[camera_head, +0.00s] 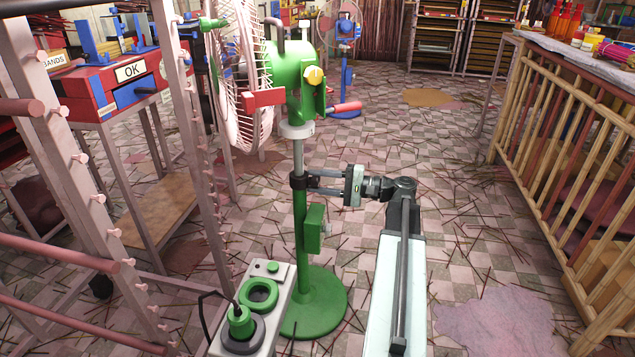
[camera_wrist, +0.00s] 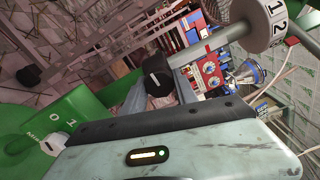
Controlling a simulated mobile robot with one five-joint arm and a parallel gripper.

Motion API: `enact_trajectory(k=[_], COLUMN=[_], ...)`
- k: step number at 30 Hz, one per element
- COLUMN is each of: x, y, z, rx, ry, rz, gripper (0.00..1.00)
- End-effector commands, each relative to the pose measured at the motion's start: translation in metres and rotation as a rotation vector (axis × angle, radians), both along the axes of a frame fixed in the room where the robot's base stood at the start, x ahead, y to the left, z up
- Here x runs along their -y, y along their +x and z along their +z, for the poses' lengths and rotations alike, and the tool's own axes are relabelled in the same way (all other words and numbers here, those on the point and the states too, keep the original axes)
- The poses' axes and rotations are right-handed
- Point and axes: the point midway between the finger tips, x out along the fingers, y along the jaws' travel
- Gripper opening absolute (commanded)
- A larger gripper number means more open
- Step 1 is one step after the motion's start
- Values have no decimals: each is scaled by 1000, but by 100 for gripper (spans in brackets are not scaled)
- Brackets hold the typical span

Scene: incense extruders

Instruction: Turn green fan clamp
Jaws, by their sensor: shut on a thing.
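The green fan (camera_head: 292,80) stands upright on a round green base (camera_head: 318,303). The black clamp (camera_head: 298,182) is a collar on its pole, where the thin grey upper pole meets the green lower pole. In the wrist view the clamp (camera_wrist: 160,84) shows a short white mark. My gripper (camera_head: 308,181) comes from the right, level with the clamp, and is shut on it. The exact finger contact is hidden.
A green switch box (camera_head: 314,229) sits on the pole below the clamp. A power strip (camera_head: 274,313) lies in front. A pink rack (camera_head: 85,180) stands left, a bamboo-railed table (camera_head: 560,150) right. A blue fan (camera_head: 346,65) stands behind. Littered floor is open to the right.

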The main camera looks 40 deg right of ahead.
Motion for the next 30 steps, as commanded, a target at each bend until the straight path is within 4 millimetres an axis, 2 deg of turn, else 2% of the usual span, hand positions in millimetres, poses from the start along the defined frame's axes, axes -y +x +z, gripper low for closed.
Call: enact_trajectory(k=[9, 23, 24, 25, 30], x=[0, 0, 0, 0, 0], y=[-2, -2, -2, -2, -1], z=[-1, -1, -1, -1, -1], rx=[53, 60, 60, 59, 61], ry=[-66, -74, -74, -73, -72], rz=[2, 2, 2, 2, 2], gripper=[0, 0, 46, 54, 56])
